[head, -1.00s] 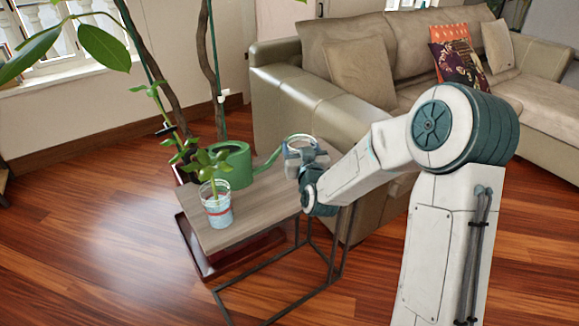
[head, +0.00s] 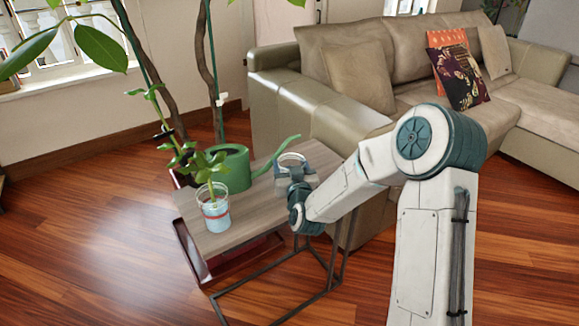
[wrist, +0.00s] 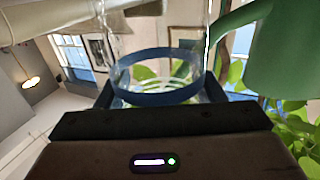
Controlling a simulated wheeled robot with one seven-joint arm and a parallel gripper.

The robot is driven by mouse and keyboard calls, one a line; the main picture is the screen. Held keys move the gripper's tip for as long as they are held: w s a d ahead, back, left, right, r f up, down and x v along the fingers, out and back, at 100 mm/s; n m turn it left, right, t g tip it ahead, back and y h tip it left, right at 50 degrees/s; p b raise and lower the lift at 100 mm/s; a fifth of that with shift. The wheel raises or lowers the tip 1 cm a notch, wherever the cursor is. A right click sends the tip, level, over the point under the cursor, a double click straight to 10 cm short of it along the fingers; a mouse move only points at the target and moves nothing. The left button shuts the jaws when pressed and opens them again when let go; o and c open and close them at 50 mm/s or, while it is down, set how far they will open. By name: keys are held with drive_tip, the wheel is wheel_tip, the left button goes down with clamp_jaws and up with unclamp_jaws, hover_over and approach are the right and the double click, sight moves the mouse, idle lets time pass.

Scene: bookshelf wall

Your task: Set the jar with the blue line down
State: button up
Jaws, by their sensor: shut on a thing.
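The jar with the blue line (wrist: 162,92) is clear glass with a blue band around it, seen up close in the wrist view. In the head view the top of the jar (head: 291,161) shows above my gripper (head: 290,178), which is shut on it. The jar is over the right part of the small wooden side table (head: 232,238). My gripper hides the jar's lower part, so I cannot tell whether its base touches the table top.
A green watering can (head: 234,168) stands left of the jar, its spout reaching close to it. A jar with a red line (head: 215,222) holding a plant cutting stands at the table's front left. A beige sofa (head: 300,100) is behind.

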drive_tip(key=o, duration=1)
drive_tip(key=shift+c, duration=0.2)
drive_tip(key=shift+r+p, duration=0.25)
drive_tip(key=shift+p, duration=0.2)
drive_tip(key=s+d, duration=0.2)
drive_tip(key=s, duration=0.9)
drive_tip(key=shift+s+d, duration=0.2)
drive_tip(key=shift+s, duration=0.2)
drive_tip(key=shift+f, duration=0.15)
